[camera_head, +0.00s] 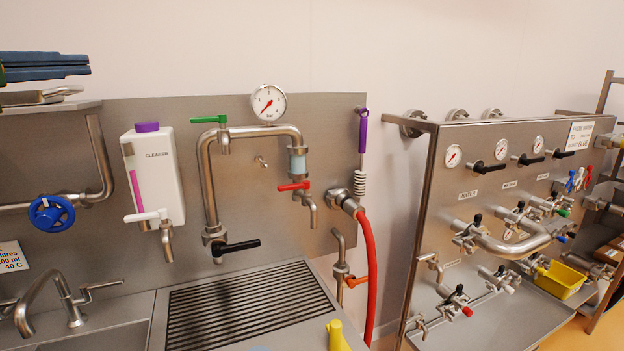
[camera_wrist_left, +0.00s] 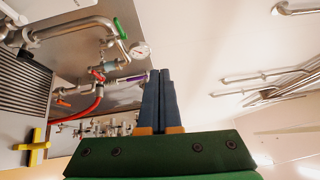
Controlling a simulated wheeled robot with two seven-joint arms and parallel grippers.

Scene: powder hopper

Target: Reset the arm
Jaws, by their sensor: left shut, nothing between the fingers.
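My left gripper (camera_head: 84,65) shows at the upper left edge of the head view, with its blue fingers pointing right, above the shelf at the left. In the left wrist view its two dark blue fingers (camera_wrist_left: 161,75) stand side by side, shut, with nothing between them. The green gripper body fills the bottom of that view. The fingers look clear of the wall and the fittings. My right gripper is in neither view.
A steel panel carries a white cleaner bottle (camera_head: 157,175), a pressure gauge (camera_head: 268,103), pipes and a blue valve wheel (camera_head: 51,213). A red hose (camera_head: 369,270) hangs at its right. A valve panel (camera_head: 480,185) and yellow bin (camera_head: 560,280) stand further right.

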